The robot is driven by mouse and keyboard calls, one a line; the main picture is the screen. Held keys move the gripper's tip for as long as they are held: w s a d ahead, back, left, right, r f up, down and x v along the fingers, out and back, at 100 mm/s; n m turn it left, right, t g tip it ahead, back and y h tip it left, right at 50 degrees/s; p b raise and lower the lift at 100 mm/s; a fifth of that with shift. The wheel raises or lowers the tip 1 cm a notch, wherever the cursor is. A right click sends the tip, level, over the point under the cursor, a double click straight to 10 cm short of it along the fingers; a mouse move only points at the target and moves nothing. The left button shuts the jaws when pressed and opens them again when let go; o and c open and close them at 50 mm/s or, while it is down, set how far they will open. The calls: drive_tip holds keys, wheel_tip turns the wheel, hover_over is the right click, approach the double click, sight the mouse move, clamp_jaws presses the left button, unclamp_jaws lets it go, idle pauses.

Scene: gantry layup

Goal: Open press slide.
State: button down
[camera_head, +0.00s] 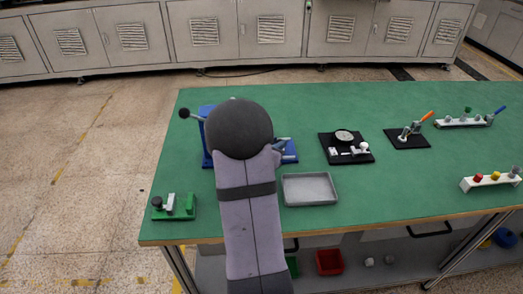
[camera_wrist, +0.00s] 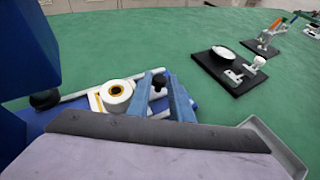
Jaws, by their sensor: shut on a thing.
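The blue press (camera_wrist: 28,60) stands at the left of the wrist view, with its blue base running right under a white slide. On the slide sits a white round part with a yellow ring (camera_wrist: 116,94). My gripper (camera_wrist: 160,80) has its two blue-grey fingers on either side of a small black knob (camera_wrist: 160,79) at the slide's right end, and is shut on it. In the head view my arm hides most of the press (camera_head: 207,150); its black ball lever (camera_head: 184,113) shows at the left. My gripper (camera_head: 280,147) shows partly at the press's right side.
An empty grey tray (camera_head: 310,189) lies just right of my arm. A black fixture with a round dial (camera_head: 346,147) and a toggle clamp on a black plate (camera_head: 407,136) stand farther right. A green fixture (camera_head: 174,207) is at the front left. The table between them is clear.

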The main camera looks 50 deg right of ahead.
drive_tip(key=shift+s+d, duration=0.3)
drive_tip(key=c, duration=1.8)
unclamp_jaws()
drive_tip(key=shift+c, duration=0.2)
drive_tip(key=shift+a, duration=0.1)
drive_tip(key=v, duration=0.6)
drive_tip(key=shift+a+r, duration=0.1)
drive_tip(key=shift+r, duration=0.05)
drive_tip(key=shift+s+a+r, duration=0.1)
drive_tip(key=shift+a+r, duration=0.1)
drive_tip(key=shift+a, duration=0.25)
